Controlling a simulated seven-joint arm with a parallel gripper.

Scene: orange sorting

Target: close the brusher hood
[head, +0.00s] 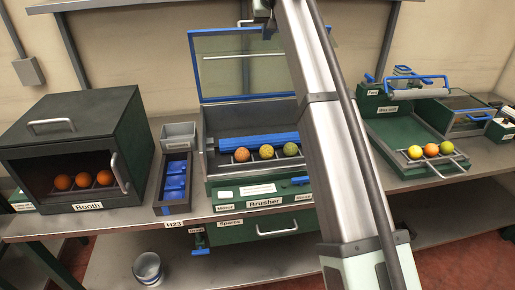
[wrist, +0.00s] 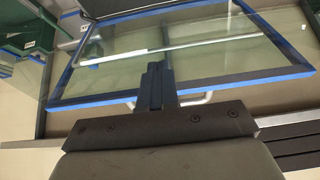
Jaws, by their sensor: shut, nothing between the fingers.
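The brusher (head: 258,203) stands mid-bench with its hood (head: 240,68) raised upright. The hood is a glass panel in a blue frame. Inside the brusher is a blue roller (head: 255,142), with several orange and yellow-green fruits (head: 267,152) in front of it. In the wrist view the hood's glass (wrist: 215,55) and blue edge fill the upper part, with a grey handle (wrist: 205,98) at that edge. My gripper (wrist: 155,75) is shut and empty. Its fingers overlap the blue edge beside the handle; I cannot tell if they touch. In the head view my gripper is mostly hidden at the top.
The dark booth (head: 75,140) with oranges stands at left. A blue-filled tray (head: 174,182) and grey bin (head: 179,135) sit between it and the brusher. A green station (head: 400,125) with a fruit rack is at right. My arm crosses in front of the brusher's right side.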

